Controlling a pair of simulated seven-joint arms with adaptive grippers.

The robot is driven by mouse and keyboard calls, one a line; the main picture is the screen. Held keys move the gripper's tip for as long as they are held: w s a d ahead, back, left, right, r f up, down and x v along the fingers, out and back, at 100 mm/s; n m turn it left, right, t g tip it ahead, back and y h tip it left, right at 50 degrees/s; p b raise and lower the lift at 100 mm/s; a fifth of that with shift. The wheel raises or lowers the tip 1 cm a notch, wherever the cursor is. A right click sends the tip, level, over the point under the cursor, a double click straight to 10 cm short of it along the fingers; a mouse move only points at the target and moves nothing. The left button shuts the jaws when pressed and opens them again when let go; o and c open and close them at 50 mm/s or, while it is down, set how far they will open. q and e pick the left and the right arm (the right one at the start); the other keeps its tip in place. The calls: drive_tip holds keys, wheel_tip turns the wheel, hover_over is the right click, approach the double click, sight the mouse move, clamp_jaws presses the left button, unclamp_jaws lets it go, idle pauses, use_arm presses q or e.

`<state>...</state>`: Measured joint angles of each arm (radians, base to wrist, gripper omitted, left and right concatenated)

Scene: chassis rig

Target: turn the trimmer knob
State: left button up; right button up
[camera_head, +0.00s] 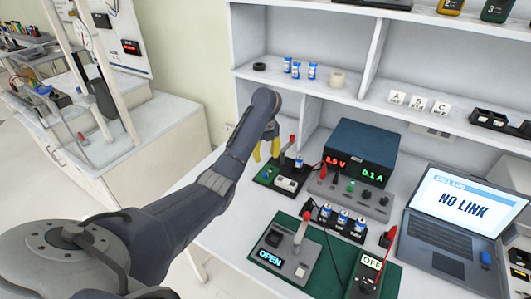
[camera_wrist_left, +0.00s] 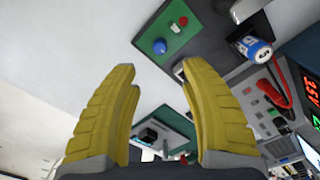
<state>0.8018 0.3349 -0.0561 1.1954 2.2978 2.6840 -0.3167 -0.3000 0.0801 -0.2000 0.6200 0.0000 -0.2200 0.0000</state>
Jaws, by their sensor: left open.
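My left gripper (camera_head: 266,150) is above the dark board (camera_head: 264,177) with a green pad at the back left of the bench. Its yellow fingers are spread apart with nothing between them, as the left wrist view (camera_wrist_left: 157,70) also shows. In that view a green panel (camera_wrist_left: 178,28) carries a round blue part (camera_wrist_left: 160,46) and a small red part (camera_wrist_left: 183,21), beyond the fingertips. I cannot tell for sure which part is the trimmer knob. The grey control panel (camera_head: 325,188) has several small knobs. My right gripper is not in view.
A power supply (camera_head: 352,140) reads red and green digits. A battery holder (camera_head: 342,222), a green mat (camera_head: 268,244) with an "OPEN" device (camera_head: 285,262), a meter marked OFF (camera_head: 368,277) and a laptop (camera_head: 458,215) crowd the bench. A shelf (camera_head: 300,80) stands behind.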

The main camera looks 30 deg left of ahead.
use_arm(q)
drive_tip(key=shift+r, duration=0.6)
